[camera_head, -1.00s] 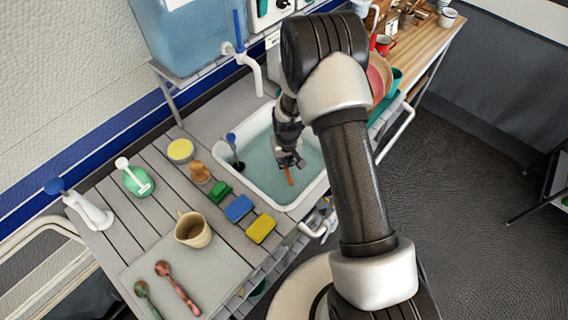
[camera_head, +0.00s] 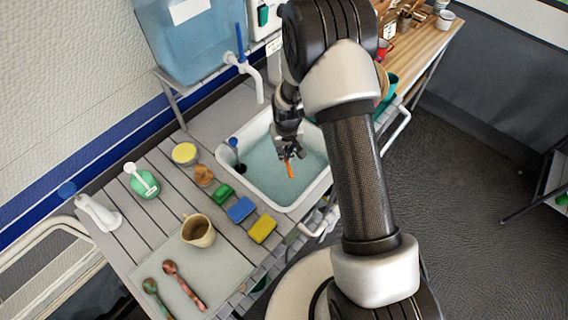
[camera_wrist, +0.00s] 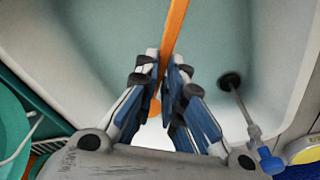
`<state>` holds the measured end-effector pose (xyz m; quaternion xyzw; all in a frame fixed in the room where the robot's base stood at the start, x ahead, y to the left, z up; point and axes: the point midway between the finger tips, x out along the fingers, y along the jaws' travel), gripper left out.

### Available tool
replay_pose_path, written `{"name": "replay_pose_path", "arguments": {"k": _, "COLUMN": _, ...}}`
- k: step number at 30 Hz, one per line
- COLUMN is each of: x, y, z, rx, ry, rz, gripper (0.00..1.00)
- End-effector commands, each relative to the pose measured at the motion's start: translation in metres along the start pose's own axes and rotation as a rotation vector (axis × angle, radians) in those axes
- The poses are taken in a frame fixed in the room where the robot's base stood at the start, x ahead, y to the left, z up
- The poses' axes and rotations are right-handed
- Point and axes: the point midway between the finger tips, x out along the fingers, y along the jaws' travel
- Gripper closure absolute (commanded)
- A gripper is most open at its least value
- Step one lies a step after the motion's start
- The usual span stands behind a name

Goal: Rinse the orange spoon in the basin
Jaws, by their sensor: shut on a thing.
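The orange spoon (camera_head: 290,169) is held in my gripper (camera_head: 289,153) over the white basin (camera_head: 274,204). In the wrist view the spoon (camera_wrist: 173,32) runs between the closed fingers of my gripper (camera_wrist: 165,72), with a rounded orange end showing below them. Pale blue-green water (camera_head: 262,166) fills the basin. The spoon points down toward the water; I cannot tell whether its lower end touches it.
A blue-topped rod (camera_head: 235,150) stands by the drain at the basin's left. Sponges (camera_head: 241,209), a brush (camera_head: 203,175), a mug (camera_head: 198,230) and two other spoons (camera_head: 184,284) lie on the left counter. Crockery stands on the right, partly behind my arm.

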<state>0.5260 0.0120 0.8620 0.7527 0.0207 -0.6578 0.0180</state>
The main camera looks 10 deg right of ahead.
Motion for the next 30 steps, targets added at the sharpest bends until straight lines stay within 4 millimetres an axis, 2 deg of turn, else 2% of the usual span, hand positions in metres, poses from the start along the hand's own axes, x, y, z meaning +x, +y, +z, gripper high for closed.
{"name": "replay_pose_path", "arguments": {"k": 18, "x": -0.051, "y": 0.0, "z": -0.007, "rx": 0.0, "ry": 0.001, "rz": 0.0, "gripper": 1.0}}
{"name": "replay_pose_path", "arguments": {"k": 30, "x": -0.055, "y": 0.0, "z": -0.007, "rx": 0.0, "ry": 0.0, "rz": 0.0, "gripper": 1.0}}
